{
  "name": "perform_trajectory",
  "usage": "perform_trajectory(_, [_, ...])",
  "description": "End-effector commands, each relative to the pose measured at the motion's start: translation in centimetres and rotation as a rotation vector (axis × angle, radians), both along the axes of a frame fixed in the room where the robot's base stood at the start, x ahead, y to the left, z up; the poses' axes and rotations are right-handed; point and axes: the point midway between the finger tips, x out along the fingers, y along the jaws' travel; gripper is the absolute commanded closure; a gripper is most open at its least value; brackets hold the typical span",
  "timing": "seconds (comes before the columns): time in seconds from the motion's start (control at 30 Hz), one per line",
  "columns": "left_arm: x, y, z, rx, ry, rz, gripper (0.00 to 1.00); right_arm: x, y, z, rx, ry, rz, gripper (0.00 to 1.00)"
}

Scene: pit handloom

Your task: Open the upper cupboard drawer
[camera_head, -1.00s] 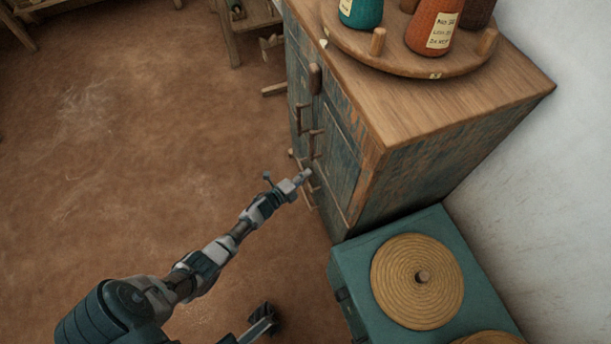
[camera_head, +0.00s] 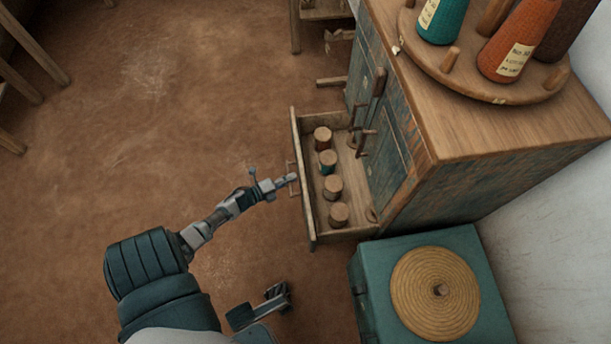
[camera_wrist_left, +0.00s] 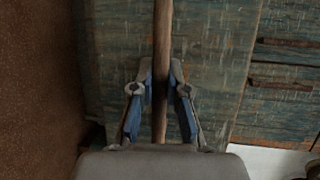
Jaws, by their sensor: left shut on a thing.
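The cupboard (camera_head: 480,140) with worn blue-green paint stands at the right in the head view. Its drawer (camera_head: 352,185) is pulled out to the left, and several capped jars or spools (camera_head: 333,187) stand in a row inside. My left gripper (camera_head: 290,179) is at the handle on the drawer's front. In the left wrist view, my left gripper (camera_wrist_left: 160,85) is shut on the brown handle bar (camera_wrist_left: 161,35), which runs between its fingers. My right gripper (camera_head: 277,292) appears low in the head view, apart from the drawer; its opening is unclear.
A teal box (camera_head: 375,290) with a coiled round mat (camera_head: 437,293) stands close beside the cupboard. A round wooden rack (camera_head: 430,60) with thread cones sits on the cupboard top. Open brown floor (camera_head: 150,130) lies to the left.

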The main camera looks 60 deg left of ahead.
Motion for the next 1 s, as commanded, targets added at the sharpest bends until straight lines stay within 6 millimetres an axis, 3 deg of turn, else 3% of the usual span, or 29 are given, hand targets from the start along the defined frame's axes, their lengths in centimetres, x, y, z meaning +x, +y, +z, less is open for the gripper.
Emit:
perform_trajectory(0.1, [-2.0,0.4,-0.6,-0.002,0.012,-0.003,1.00,-0.1,0.0,0.0,0.001,-0.002,0.000,0.44])
perform_trajectory(0.3, [-3.5,0.9,-0.6,-0.004,0.012,-0.003,1.00,-0.1,0.0,0.1,0.001,-0.004,0.001,0.44])
perform_trajectory(0.77, [-3.9,1.0,-0.8,-0.004,0.014,-0.004,1.00,-0.1,0.0,0.2,0.002,-0.007,0.003,0.44])
perform_trajectory(0.8, [-3.9,1.0,-0.8,-0.004,0.014,-0.004,0.79,-0.1,0.0,0.2,0.002,-0.007,0.003,0.44])
perform_trajectory(0.87, [-3.9,1.0,-0.7,-0.004,0.013,-0.004,0.64,-0.1,0.0,0.2,0.002,-0.007,0.003,0.44])
perform_trajectory(0.9, [-3.9,1.0,-0.7,-0.004,0.012,-0.003,0.60,-0.1,0.0,0.2,0.002,-0.007,0.003,0.44])
perform_trajectory(1.0, [-3.8,1.1,-0.5,-0.003,0.009,-0.003,0.60,-0.1,0.0,0.2,0.002,-0.007,0.003,0.44])
